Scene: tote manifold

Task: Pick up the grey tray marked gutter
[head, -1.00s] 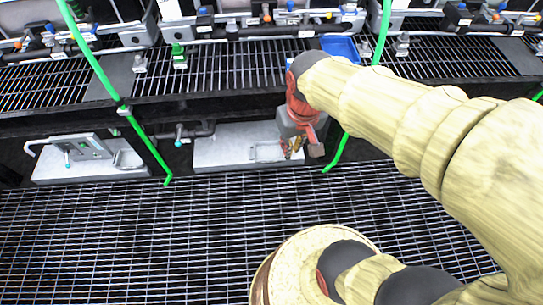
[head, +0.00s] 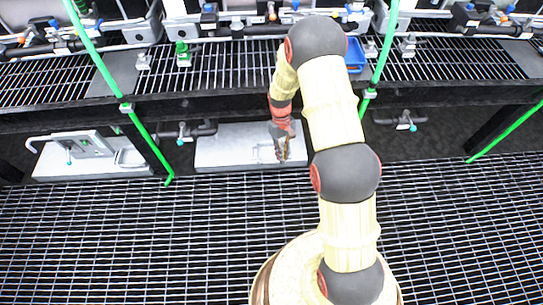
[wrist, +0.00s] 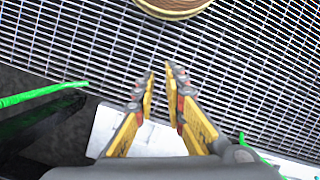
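No marking that reads gutter is legible in either view. A light grey, flat tray-like slab (head: 225,150) lies low under the bench in the head view, with a recessed outline at its right end. A pale surface, apparently the same slab, shows behind my fingers in the wrist view (wrist: 155,140). My gripper (head: 283,158) is in front of the slab's right part in the head view, pointing down. In the wrist view my gripper (wrist: 160,68) has its yellow fingers apart with nothing between them, over floor grating. Whether it touches the slab cannot be told.
Another grey slab with a pipe fitting (head: 92,150) lies to the left. A blue tray (head: 354,54) is on the bench grating (head: 230,65), partly behind my arm. Green hoses (head: 146,140) hang at both sides. The floor grating (head: 120,240) in front is clear.

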